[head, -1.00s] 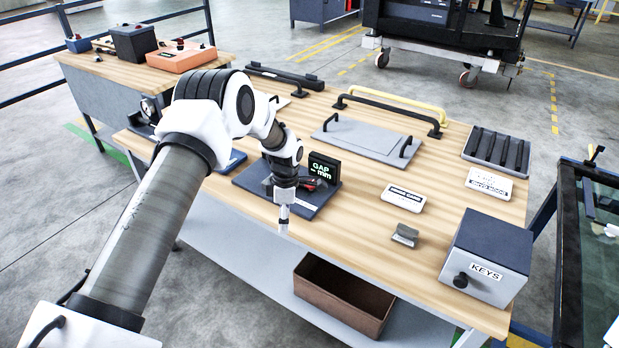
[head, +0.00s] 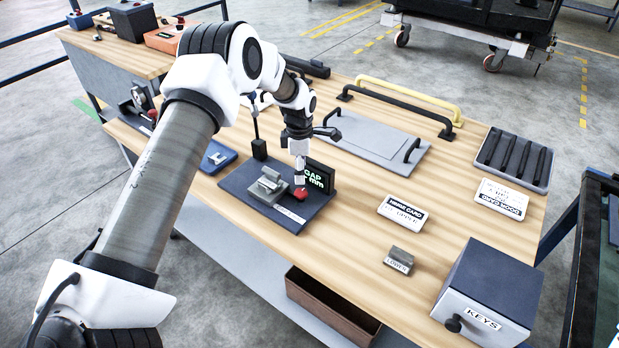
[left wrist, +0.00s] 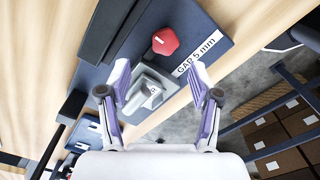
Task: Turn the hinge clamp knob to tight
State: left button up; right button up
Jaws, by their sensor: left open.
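The red clamp knob (head: 300,193) sits on the dark base plate (head: 242,179), beside the grey hinge clamp (head: 266,187). A black display reading GAP mm (head: 319,176) stands behind it. In the left wrist view the knob (left wrist: 165,41) is a rounded red piece next to the grey clamp (left wrist: 150,88), with a GAP 5 mm label beside it. My left gripper (head: 299,178) points down just above the knob in the head view. Its two fingers (left wrist: 160,76) are spread with nothing between them, and the knob lies beyond their tips. My right gripper is not in view.
A grey plate with black handles (head: 365,146) lies behind the clamp. White cards (head: 402,213), a small grey block (head: 398,260) and a KEYS box (head: 490,290) are to the right. A blue piece (head: 217,157) lies left.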

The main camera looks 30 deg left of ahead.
aim_at(299, 192)
pick_arm(q)
jog(key=f, duration=0.1)
jog(key=s+f+p, duration=0.1)
jog(key=f, duration=0.1)
jog(key=shift+s+f, duration=0.2)
jog(key=shift+f, duration=0.05)
jog(key=f, duration=0.2)
jog(key=w+f, duration=0.1)
jog(key=shift+f+p, duration=0.3)
jog(key=shift+f, duration=0.1)
jog(key=shift+s+r, duration=0.1)
jog(key=shift+s, duration=0.05)
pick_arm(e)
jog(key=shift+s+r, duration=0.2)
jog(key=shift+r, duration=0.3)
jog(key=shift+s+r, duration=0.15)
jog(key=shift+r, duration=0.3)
pick_arm(q)
jog(key=shift+s+r, duration=0.1)
jog(key=shift+s, duration=0.05)
jog(key=shift+c, duration=1.3)
jog(key=c, duration=0.9)
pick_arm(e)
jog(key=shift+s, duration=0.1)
